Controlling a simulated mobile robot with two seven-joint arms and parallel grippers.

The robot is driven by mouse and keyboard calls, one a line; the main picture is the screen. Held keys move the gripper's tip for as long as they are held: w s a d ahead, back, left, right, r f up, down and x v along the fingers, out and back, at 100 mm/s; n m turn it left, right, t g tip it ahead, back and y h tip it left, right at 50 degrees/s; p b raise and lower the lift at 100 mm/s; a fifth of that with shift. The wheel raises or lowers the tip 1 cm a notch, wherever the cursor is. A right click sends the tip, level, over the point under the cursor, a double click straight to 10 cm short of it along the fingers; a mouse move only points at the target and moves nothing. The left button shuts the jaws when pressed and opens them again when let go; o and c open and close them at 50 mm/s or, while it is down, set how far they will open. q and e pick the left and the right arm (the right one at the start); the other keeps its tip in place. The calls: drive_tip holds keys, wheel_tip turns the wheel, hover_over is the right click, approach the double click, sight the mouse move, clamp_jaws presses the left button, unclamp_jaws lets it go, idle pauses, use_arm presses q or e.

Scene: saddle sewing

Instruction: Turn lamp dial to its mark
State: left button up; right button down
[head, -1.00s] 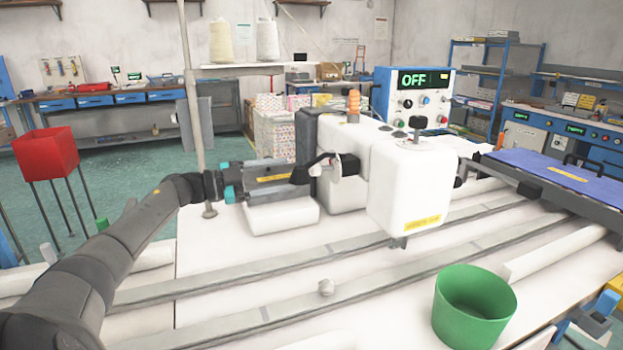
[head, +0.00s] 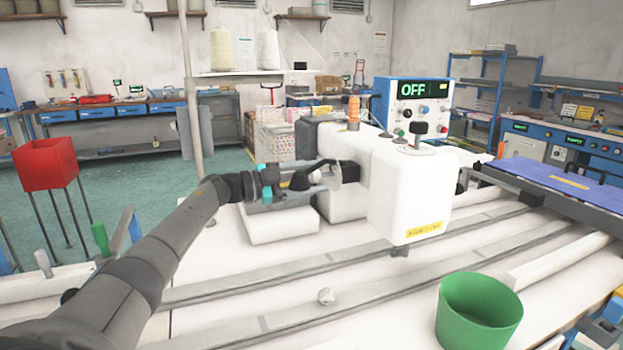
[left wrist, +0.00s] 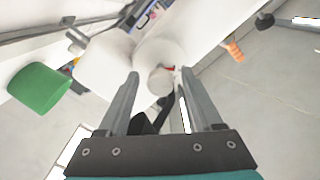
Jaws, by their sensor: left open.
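The white sewing machine (head: 405,195) stands on the table. I cannot tell if this is the lamp dial. A black knob on a pale disc (head: 420,136) tops the machine head. My left gripper (head: 318,178) is open at the machine's left end, also seen in the left wrist view (left wrist: 160,75); contact is unclear. My right gripper is out of view.
A blue control box (head: 411,100) reading OFF, with several knobs, stands behind the machine. An orange spool (head: 353,108) is on top. A green bin (head: 478,312) stands at front right. Metal rails (head: 330,262) cross the table; a blue panel (head: 560,180) lies right.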

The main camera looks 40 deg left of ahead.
use_arm(q)
clamp_jaws()
idle(0.5)
